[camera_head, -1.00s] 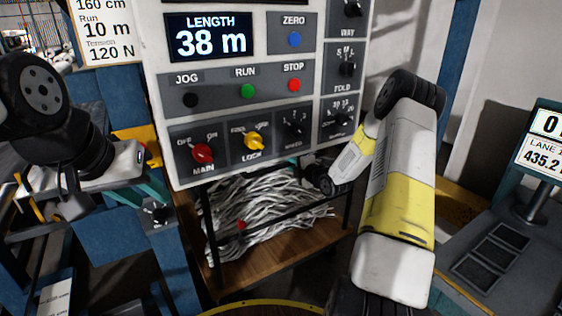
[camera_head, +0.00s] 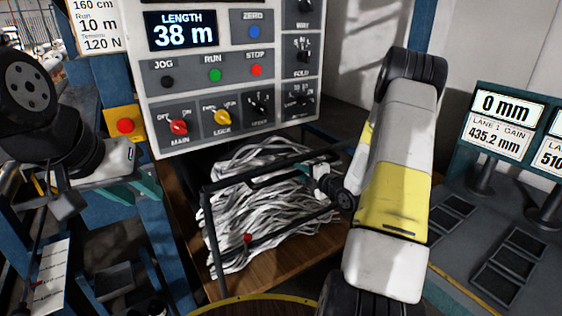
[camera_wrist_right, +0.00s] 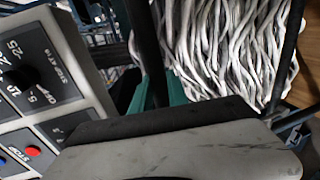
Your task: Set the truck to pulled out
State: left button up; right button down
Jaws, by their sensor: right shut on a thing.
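The truck (camera_head: 208,245) is a black-framed cart full of white-grey strands, below the control panel in the head view. It stands out in front of the panel's lower edge, and a small red knob shows on its front. My right gripper (camera_head: 314,172) is at the truck's upper right and is shut on its black top bar. In the right wrist view a teal finger (camera_wrist_right: 176,92) is beside a dark bar, with the strands behind; the grip itself is mostly hidden. My left gripper (camera_head: 147,185) is at the left, away from the truck, and its teal fingers are partly hidden.
The control panel (camera_head: 240,85) with knobs and buttons hangs above the truck. A yellow box with a red button (camera_head: 125,125) is at its left. A desk with displays (camera_head: 500,130) stands at the right. Wooden floor (camera_head: 270,270) shows around the truck.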

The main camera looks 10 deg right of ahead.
jog(key=s, duration=0.1)
jog(key=s+d, duration=0.1)
jog(key=s, duration=0.1)
jog(key=s+d, duration=0.1)
jog(key=s, duration=0.1)
jog(key=shift+s+f, duration=0.15)
jog(key=shift+s, duration=0.1)
jog(key=c, duration=1.3)
grip_release()
jog(key=shift+d, duration=0.1)
jog(key=v, duration=0.7)
jog(key=shift+s, duration=0.35)
jog(key=shift+r, duration=0.2)
